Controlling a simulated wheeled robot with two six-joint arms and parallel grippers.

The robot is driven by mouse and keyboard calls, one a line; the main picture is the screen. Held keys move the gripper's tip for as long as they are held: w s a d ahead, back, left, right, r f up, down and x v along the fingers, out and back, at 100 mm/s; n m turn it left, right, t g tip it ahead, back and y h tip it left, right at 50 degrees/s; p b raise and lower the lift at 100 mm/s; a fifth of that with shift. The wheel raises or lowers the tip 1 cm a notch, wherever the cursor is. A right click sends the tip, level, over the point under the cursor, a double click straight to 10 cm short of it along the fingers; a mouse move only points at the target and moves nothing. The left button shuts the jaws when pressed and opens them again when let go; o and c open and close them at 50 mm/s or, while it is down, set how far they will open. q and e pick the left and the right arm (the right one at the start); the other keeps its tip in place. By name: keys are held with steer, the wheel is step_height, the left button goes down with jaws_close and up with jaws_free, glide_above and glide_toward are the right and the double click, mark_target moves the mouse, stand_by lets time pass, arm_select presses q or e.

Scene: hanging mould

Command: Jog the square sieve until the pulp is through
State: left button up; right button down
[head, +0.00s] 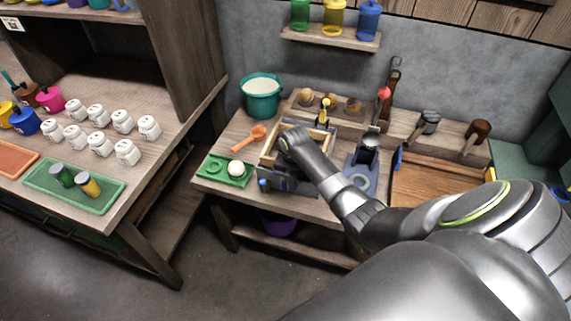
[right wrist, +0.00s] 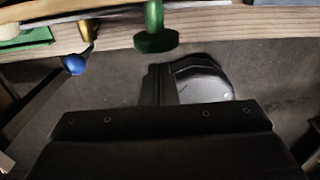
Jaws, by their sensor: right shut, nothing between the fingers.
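The square sieve, a pale wooden frame (head: 267,157), sits on a dark grey box-like stand (head: 290,184) on the workbench. My right arm reaches in from the right, and its gripper (head: 287,138) is over the frame. It is shut and empty, and it hides part of the frame's inside. I cannot tell whether it touches the frame. The pulp inside cannot be made out. In the right wrist view a blue knob (right wrist: 75,65) and a green knob (right wrist: 155,42) show near the bench edge. My left gripper is out of view.
A green tray (head: 215,177) with a white ball and an orange scoop (head: 248,139) lie left of the sieve. A teal bucket (head: 261,105) stands behind. A blue device (head: 361,183) and a wooden tray (head: 430,178) are to the right.

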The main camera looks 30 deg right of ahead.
steer(key=shift+w+d+f, duration=0.1)
stand_by(0.3)
steer(key=w+d+b, duration=0.1)
steer(key=d+b, duration=0.1)
steer(key=w+d+b, duration=0.2)
steer(key=shift+w+d+f, duration=0.15)
steer(key=shift+w+f, duration=0.05)
steer(key=shift+w, duration=0.1)
steer(key=s+a+p, duration=0.2)
steer(key=p, duration=0.1)
steer(key=s+a+p, duration=0.1)
steer(key=a+p, duration=0.1)
steer(key=p, duration=0.1)
steer(key=shift+s+a+r, duration=0.2)
steer(key=shift+s+a, duration=0.05)
steer(key=shift+s, duration=0.15)
step_height(320, 180, up, 8)
steer(key=s+a+p, duration=0.2)
steer(key=p, duration=0.6)
steer(key=shift+a+p, duration=0.15)
steer(key=shift+p, duration=0.15)
